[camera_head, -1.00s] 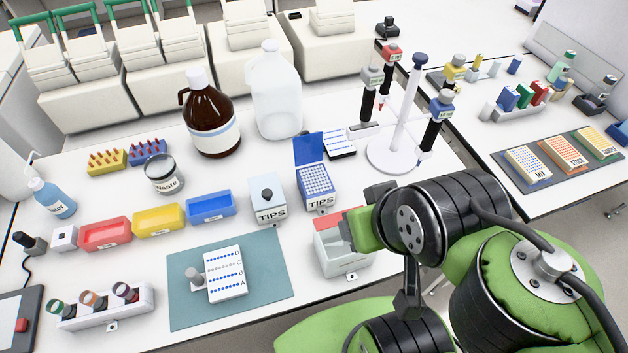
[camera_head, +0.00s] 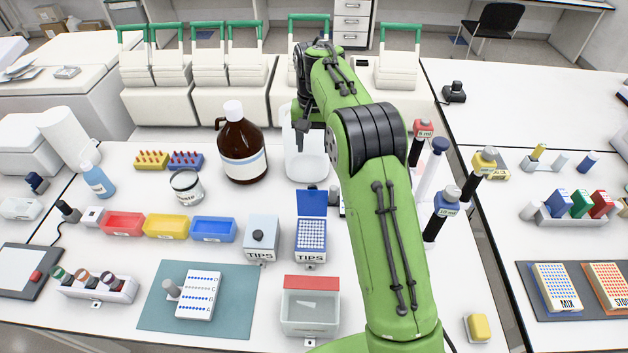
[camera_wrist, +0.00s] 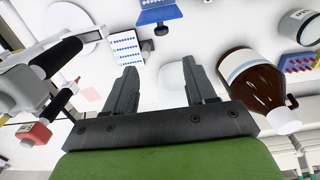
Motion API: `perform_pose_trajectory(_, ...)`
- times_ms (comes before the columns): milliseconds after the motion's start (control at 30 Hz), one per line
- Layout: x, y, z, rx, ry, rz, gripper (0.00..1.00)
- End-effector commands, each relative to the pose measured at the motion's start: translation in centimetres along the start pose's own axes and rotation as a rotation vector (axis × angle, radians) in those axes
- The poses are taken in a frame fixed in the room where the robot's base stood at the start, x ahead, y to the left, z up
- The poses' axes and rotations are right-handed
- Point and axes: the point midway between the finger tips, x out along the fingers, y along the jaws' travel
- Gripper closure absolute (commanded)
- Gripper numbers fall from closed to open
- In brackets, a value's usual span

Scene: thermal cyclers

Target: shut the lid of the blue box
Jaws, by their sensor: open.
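The blue box (camera_head: 311,239) is a tip rack with a white front labelled TIPS, right of the grey TIPS box. Its blue lid (camera_head: 312,203) stands open, tilted up at the back edge, with the tips exposed. My gripper (camera_head: 302,138) is beyond the box in the head view, high by the clear jug, with its fingers downward. In the wrist view my gripper (camera_wrist: 163,85) is open and empty, its two dark fingers apart. Part of the blue box also shows at the top edge of the wrist view (camera_wrist: 158,14), away from the fingers.
The clear jug (camera_head: 305,160) and brown bottle (camera_head: 241,150) stand near my gripper. Pipettes on a stand (camera_head: 450,195) are right of my arm. A red-lidded clear bin (camera_head: 311,312) sits in front of the box. The grey TIPS box (camera_head: 262,238) is close on its left.

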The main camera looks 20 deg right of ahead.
Motion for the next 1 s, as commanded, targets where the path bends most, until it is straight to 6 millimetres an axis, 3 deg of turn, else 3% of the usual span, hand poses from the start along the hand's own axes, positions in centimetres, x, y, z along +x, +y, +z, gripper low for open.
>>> perform_pose_trajectory(400, 10.2, 0.0, 0.2, -0.002, -0.005, 0.002, 0.45)
perform_pose_trajectory(600, 14.0, 0.0, 0.1, -0.003, -0.002, 0.000, 0.45)
perform_pose_trajectory(733, 15.1, 0.0, 0.1, -0.002, 0.001, 0.000, 0.45)
perform_pose_trajectory(1000, 15.2, 0.0, 0.1, -0.002, 0.001, -0.001, 0.48)
